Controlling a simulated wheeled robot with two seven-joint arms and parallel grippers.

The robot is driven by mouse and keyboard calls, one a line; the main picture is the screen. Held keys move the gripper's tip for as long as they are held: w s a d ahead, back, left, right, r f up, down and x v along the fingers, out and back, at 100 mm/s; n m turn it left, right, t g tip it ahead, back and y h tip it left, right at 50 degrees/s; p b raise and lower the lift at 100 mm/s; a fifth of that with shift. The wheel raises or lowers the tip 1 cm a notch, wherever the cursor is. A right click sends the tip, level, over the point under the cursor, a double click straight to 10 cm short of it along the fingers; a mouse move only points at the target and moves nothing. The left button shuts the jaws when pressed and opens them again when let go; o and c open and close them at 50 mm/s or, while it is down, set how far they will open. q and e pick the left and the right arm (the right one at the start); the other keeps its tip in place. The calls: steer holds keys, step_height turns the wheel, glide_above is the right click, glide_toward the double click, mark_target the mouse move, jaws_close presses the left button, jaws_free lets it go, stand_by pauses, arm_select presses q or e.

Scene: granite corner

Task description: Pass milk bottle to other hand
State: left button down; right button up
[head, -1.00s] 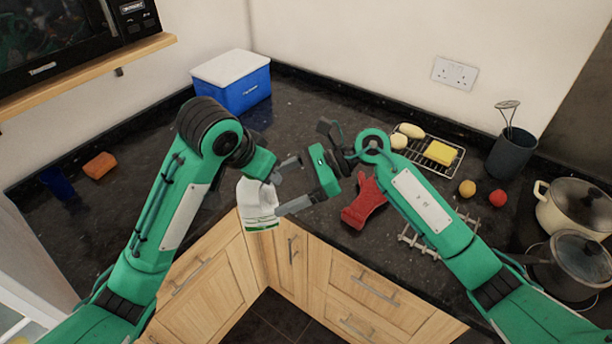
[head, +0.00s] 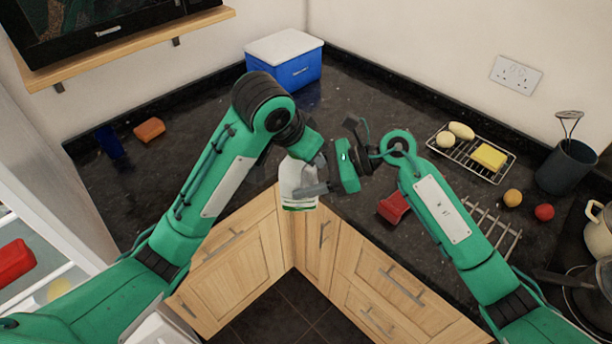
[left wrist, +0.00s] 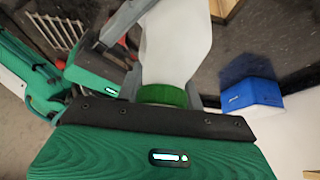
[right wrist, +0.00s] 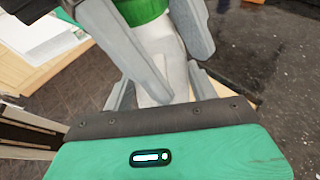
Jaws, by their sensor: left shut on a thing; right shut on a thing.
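The white milk bottle (head: 296,184) hangs in the air between my two grippers, above the floor in front of the counter corner. In the left wrist view its green cap (left wrist: 163,95) lies close to my left palm, and the white body (left wrist: 178,42) points away. My left gripper (left wrist: 165,84) is shut on the bottle at the cap end. My right gripper (head: 312,188) comes in from the right and is shut on the bottle too. In the right wrist view its fingers lie along both sides of the white body (right wrist: 155,62). Fingers hide part of the bottle.
A blue-and-white cool box (head: 290,68) stands at the back corner. A wire rack (head: 465,160) holds a yellow sponge (head: 489,157). Pots (head: 597,235) stand far right. An orange block (head: 149,129) lies left on mostly clear counter.

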arm_select(q)
steer(key=c, duration=0.8)
jaws_free()
steer(key=shift+c, duration=0.2)
steer(key=shift+d, duration=0.1)
steer(key=shift+s+r, duration=0.1)
